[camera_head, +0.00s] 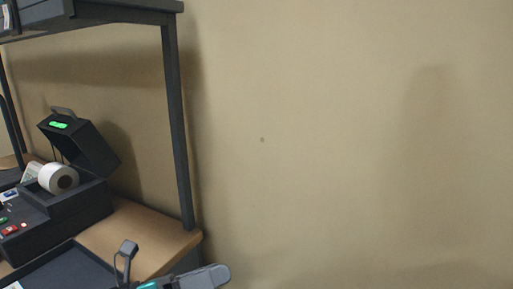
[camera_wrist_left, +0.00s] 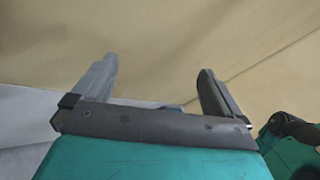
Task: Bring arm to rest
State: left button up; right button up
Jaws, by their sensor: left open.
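My left gripper (camera_head: 203,277) shows at the bottom edge of the head view, in front of the table's right corner, only partly in frame. In the left wrist view my left gripper (camera_wrist_left: 157,68) has its two grey fingers spread apart with nothing between them. My right gripper is not in view.
A wooden table (camera_head: 150,228) with a dark rack frame (camera_head: 177,125) stands at the left. On it are a dark label printer (camera_head: 75,205) with its lid raised, a white paper roll (camera_head: 58,178) and a dark tray (camera_head: 65,272). The beige wall (camera_head: 340,140) at right is bare.

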pick_arm(q)
jog(key=a+f+n+t+y, duration=0.5)
jog(key=f+n+t+y, duration=0.35)
jog(key=n, duration=1.35)
jog(key=s+a+f+n+g+y, duration=0.2)
jog(key=s+f+n+g+y, duration=0.1)
jog(key=s+f+n, duration=0.3)
jog(key=s+a+f+n+g+y, duration=0.2)
jog(key=s+f+n, duration=0.4)
jog(key=f+n, duration=0.3)
notch_tip(320, 180, down, 2)
jog(key=shift+s+a+f+n+g+y+p, duration=0.15)
jog(key=shift+s+n+g+y+p, duration=0.15)
jog(key=shift+g+y, duration=0.35)
jog(key=shift+w, duration=0.1)
